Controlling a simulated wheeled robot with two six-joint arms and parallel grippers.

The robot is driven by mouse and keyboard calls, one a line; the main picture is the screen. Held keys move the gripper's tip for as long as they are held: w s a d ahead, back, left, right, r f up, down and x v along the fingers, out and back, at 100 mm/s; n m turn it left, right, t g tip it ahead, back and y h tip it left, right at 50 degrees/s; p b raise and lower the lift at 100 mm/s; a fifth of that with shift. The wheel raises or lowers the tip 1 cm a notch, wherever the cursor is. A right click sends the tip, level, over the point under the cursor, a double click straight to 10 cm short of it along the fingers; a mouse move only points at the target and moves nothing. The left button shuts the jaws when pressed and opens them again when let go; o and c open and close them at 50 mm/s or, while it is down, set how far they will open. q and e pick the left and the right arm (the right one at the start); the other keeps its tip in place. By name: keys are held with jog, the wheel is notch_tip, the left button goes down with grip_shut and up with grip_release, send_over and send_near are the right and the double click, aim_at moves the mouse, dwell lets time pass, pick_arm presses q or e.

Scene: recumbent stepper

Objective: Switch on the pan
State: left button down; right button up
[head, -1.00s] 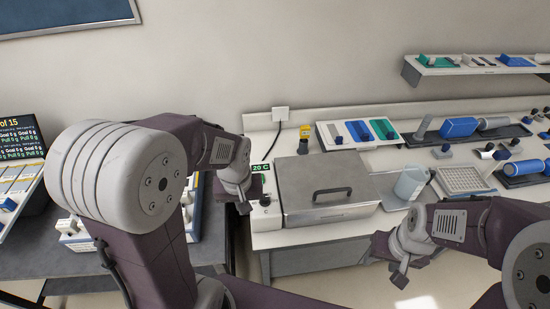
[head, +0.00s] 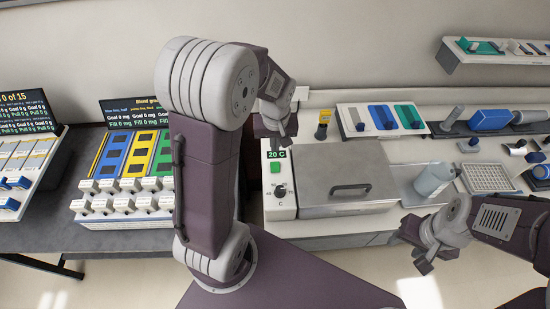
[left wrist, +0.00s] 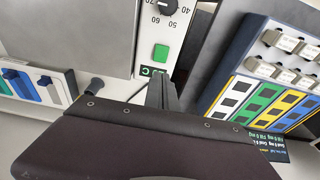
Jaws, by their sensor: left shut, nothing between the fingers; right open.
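The pan is a grey metal box (head: 345,165) with a dark lid handle, in the middle of the head view. On its left is a pale control panel (head: 284,212) with a green button (head: 275,168), a dark dial (head: 279,191) and a display (head: 276,154) reading 20 C. The green button also shows in the left wrist view (left wrist: 161,53). My left gripper (head: 282,142) is shut and empty over the panel's back end, by the display; in the left wrist view its tip (left wrist: 162,82) lies near the button, apparently apart. My right gripper (head: 422,262) is open and empty, in front of the bench.
A clear beaker (head: 434,178) stands right of the pan. Behind the pan are a rack with coloured slabs (head: 382,118) and a yellow-topped item (head: 323,122). A rack of white blocks (head: 122,200) and dark screens stand left. A wall shelf (head: 495,58) is at upper right.

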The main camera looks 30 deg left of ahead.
aim_at(274, 166)
pick_arm(q)
jog(key=f, duration=0.3)
jog(key=w+f, duration=0.1)
jog(key=f, duration=0.2)
jog(key=a+f, duration=0.1)
jog(key=f, duration=0.3)
jog(key=shift+w+p, duration=0.15)
jog(key=shift+p, duration=0.15)
jog(key=shift+d, duration=0.1)
jog(key=shift+f+b, duration=0.3)
jog(key=shift+b, duration=0.05)
jog(key=shift+s+d+f, duration=0.1)
jog(key=shift+s, duration=0.25)
jog(key=shift+s+d+b, duration=0.3)
jog(key=shift+s+b, duration=0.1)
jog(key=shift+r, duration=0.2)
